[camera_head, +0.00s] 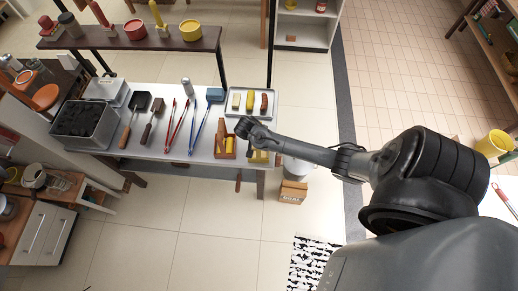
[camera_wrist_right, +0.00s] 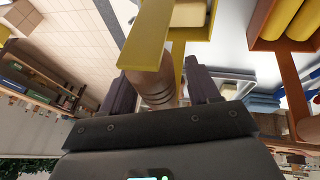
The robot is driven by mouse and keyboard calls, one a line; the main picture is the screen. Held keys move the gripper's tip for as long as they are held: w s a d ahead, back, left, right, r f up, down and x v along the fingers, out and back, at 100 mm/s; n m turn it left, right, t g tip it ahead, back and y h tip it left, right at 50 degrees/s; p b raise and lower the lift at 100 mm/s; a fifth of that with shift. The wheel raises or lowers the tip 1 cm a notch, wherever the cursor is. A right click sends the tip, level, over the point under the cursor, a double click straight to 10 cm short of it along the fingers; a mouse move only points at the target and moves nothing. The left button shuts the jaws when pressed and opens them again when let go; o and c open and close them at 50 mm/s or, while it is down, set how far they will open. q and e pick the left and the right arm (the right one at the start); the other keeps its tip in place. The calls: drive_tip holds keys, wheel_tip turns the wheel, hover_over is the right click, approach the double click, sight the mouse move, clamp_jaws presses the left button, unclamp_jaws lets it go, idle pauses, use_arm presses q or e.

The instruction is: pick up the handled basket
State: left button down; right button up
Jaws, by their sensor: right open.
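A small yellow handled basket (camera_head: 258,157) stands at the front right edge of the grill table, partly hidden under my right arm. In the right wrist view its flat yellow handle (camera_wrist_right: 149,42) rises close to the camera, and a pale item (camera_wrist_right: 190,14) shows behind it. My right gripper (camera_wrist_right: 158,74) is open, with its dark fingers on either side of the handle's near end. Whether the fingers touch the handle I cannot tell. In the head view the fingers are hidden by the wrist. My left gripper is not in view.
An orange-brown holder (camera_head: 224,148) with yellow contents stands just left of the basket. A food tray (camera_head: 251,103), tongs (camera_head: 194,125) and brushes lie on the table (camera_head: 178,152). Floor in front is mostly clear.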

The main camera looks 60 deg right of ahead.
drive_tip(key=shift+f, duration=0.2)
idle(0.4)
drive_tip(key=shift+c, duration=0.2)
clamp_jaws()
idle(1.1)
